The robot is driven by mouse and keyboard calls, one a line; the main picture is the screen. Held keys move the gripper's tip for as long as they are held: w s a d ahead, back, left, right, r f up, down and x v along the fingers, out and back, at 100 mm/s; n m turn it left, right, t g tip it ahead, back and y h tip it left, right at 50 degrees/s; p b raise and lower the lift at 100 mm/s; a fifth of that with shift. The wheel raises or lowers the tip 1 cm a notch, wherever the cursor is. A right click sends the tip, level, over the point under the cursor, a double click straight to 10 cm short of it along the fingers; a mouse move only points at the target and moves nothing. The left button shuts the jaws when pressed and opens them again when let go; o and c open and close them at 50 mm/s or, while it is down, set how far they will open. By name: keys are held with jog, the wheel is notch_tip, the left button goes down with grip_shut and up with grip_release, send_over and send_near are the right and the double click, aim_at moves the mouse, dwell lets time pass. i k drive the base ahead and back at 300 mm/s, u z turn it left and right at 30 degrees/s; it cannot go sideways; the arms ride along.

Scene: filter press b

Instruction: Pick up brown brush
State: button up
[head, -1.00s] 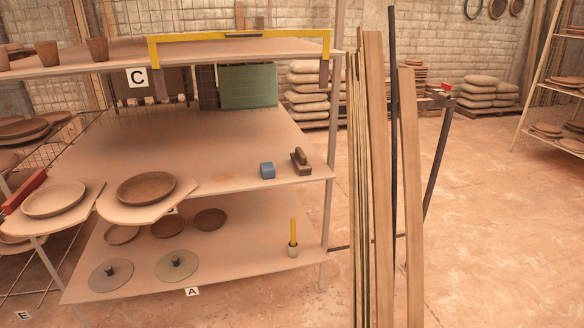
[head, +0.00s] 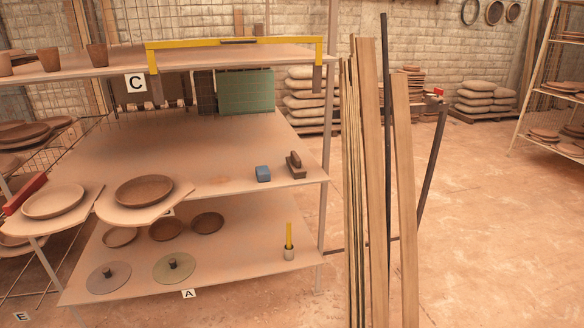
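A brown brush (head: 295,165), a dark brown block with a raised handle, sits on the middle shelf (head: 215,150) near its right front corner. A small blue block (head: 263,174) lies just to its left, a short gap apart. My gripper is not visible in the head view, so its position and state do not show.
Tall wooden planks and dark bars (head: 375,190) stand upright just right of the shelf. A yellow frame (head: 235,43) spans the top shelf's front. Plates on boards (head: 144,191) jut out at the left. A yellow stick in a cup (head: 289,240) stands below.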

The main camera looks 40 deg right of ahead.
aim_at(297, 169)
jog(key=z, duration=0.1)
jog(key=i, duration=0.9)
jog(key=u, duration=0.05)
